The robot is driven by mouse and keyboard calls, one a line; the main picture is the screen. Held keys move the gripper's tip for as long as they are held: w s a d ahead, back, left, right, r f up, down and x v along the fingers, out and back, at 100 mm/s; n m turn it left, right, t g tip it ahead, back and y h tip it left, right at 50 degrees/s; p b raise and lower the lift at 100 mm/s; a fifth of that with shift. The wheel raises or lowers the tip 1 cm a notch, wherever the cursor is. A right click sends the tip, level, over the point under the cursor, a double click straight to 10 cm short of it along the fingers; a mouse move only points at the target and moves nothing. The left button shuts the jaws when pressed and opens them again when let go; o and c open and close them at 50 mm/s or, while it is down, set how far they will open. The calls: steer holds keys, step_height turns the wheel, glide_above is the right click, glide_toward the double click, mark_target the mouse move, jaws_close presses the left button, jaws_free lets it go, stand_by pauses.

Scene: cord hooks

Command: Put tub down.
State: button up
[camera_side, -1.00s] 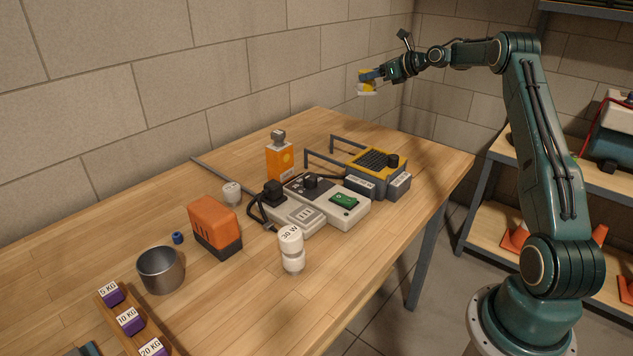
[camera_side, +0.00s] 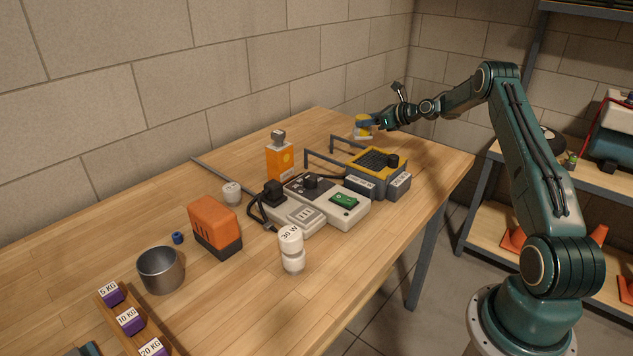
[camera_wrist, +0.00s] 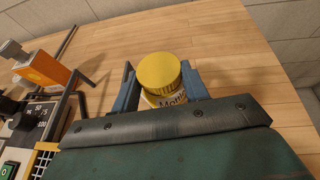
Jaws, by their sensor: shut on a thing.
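The tub (camera_wrist: 160,74) has a yellow lid and a pale, lettered label, only partly readable in the wrist view. In the side view the tub (camera_side: 361,129) is small, at the far end of the wooden table (camera_side: 345,290), upright and at or just above the surface; I cannot tell if it touches. My gripper (camera_side: 371,126) is shut on the tub, with one blue finger on each side of it. In the wrist view my gripper (camera_wrist: 160,88) hides the tub's lower part.
A grey and yellow device (camera_side: 376,172) with a metal frame stands nearer than the tub. The table around the tub looks clear, with a block wall behind.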

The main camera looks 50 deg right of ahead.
mark_target(370, 134)
steer(key=shift+f, duration=0.4)
steer(key=shift+f, duration=0.1)
steer(key=shift+f, duration=2.05)
steer(key=shift+f, duration=0.1)
steer(key=o, duration=1.1)
steer(key=v, duration=1.2)
